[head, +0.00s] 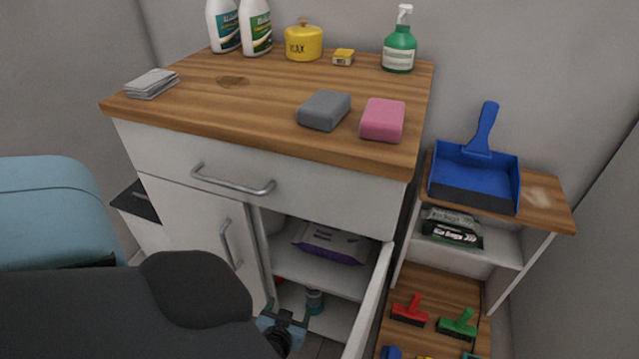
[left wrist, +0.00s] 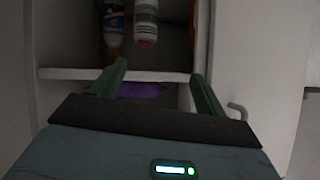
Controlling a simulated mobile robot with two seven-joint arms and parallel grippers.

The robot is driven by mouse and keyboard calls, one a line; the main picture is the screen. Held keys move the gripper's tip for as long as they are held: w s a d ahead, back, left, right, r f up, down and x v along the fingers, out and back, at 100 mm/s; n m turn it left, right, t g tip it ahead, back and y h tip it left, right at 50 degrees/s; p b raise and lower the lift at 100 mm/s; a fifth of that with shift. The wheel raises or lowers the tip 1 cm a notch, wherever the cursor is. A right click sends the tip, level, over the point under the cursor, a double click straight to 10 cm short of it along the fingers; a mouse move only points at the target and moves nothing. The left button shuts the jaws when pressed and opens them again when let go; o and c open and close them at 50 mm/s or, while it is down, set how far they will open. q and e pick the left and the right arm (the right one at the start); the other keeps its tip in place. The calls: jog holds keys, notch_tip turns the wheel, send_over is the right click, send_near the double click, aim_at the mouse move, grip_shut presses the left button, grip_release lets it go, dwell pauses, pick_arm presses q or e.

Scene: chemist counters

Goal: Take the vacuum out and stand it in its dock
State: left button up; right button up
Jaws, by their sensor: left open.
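I cannot clearly make out the vacuum or its dock in either view. The cabinet (head: 160,150) has its right door (head: 371,300) swung open. My left gripper (head: 284,322) is open and empty, low in front of the opening, partly hidden by my own arm. In the left wrist view its two fingers (left wrist: 155,88) are spread towards the shelf edge (left wrist: 150,75). A grey and white container with an orange end (left wrist: 146,18) and a blue and orange bottle (left wrist: 114,30) show beyond it. My right gripper is out of view.
The closed left door (head: 190,225) borders the opening. At right, a low shelf unit (head: 545,200) carries a blue dustpan (head: 470,180). Sponges and bottles occupy the cabinet top.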

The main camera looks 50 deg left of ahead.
aim_at(314, 293)
pick_arm(q)
jog(key=w+a+f+n+y+b, duration=0.3)
jog(key=w+a+f+n+b, duration=0.1)
jog(key=w+f+b, duration=0.4)
jog(key=w+b, duration=0.2)
jog(key=w, duration=0.1)
jog(key=shift+w+y, duration=0.35)
jog(key=shift+y, duration=0.05)
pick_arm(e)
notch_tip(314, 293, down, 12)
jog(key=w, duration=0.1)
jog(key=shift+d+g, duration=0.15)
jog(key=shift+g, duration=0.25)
pick_arm(q)
jog(key=b+x, duration=0.1)
jog(key=x, duration=0.2)
jog(key=shift+d, duration=0.1)
jog(key=x, duration=0.2)
jog(key=b+x, duration=0.1)
jog(key=x, duration=0.1)
jog(key=shift+f, duration=0.4)
jog(key=shift+w+a, duration=0.1)
jog(key=shift+a, duration=0.1)
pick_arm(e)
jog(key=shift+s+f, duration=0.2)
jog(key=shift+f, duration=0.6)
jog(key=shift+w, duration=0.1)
